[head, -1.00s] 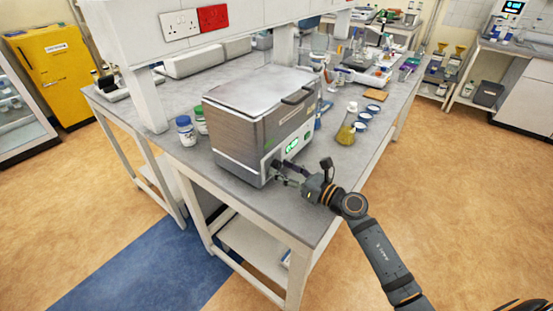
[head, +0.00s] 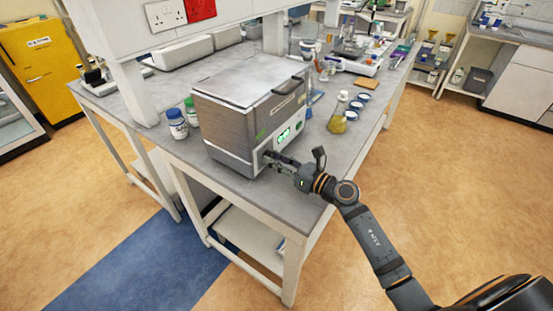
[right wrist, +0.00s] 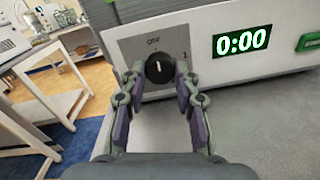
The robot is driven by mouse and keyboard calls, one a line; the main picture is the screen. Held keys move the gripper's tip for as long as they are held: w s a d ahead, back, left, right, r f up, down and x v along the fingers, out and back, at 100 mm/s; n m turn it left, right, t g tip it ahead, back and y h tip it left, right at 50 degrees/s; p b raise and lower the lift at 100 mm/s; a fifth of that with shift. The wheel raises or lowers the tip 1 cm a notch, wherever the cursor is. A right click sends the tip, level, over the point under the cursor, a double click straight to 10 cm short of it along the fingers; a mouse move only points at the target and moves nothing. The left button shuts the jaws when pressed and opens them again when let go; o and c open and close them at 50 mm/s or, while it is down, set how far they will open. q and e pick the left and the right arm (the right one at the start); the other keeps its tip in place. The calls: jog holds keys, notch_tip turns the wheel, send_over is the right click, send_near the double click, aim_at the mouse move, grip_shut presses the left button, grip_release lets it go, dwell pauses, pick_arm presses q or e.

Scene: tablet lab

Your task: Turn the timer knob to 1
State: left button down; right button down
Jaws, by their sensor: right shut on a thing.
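The timer knob (right wrist: 159,68) is a round black dial with a white pointer mark standing nearly upright. It sits on the light front panel of a grey metal bath (head: 228,130), with small dark lettering above it and a small mark to its right. The green-lit display (right wrist: 241,40) beside it reads 0:00. My right gripper (right wrist: 160,72) is shut on the knob, one finger at each side. In the head view my right gripper (head: 270,157) reaches the lower front of the bath and hides the knob. My left gripper is not in view.
The bath stands near the front edge of the grey bench (head: 180,155).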

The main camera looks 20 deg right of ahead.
jog(key=shift+r+m+p, duration=0.2)
jog(key=shift+m+p, duration=0.4)
jog(key=m+p, duration=0.8)
jog(key=shift+r+m+g+p, duration=0.1)
jog(key=shift+m+g+p, duration=0.2)
jog(key=shift+p, duration=0.1)
jog(key=m+p, duration=0.2)
jog(key=m, duration=0.1)
jog(key=shift+p, duration=0.3)
jog(key=shift+f+m+p, duration=0.2)
jog(key=shift+m+p, duration=0.5)
jog(key=shift+m, duration=0.3)
jog(key=c, duration=1)
grip_release()
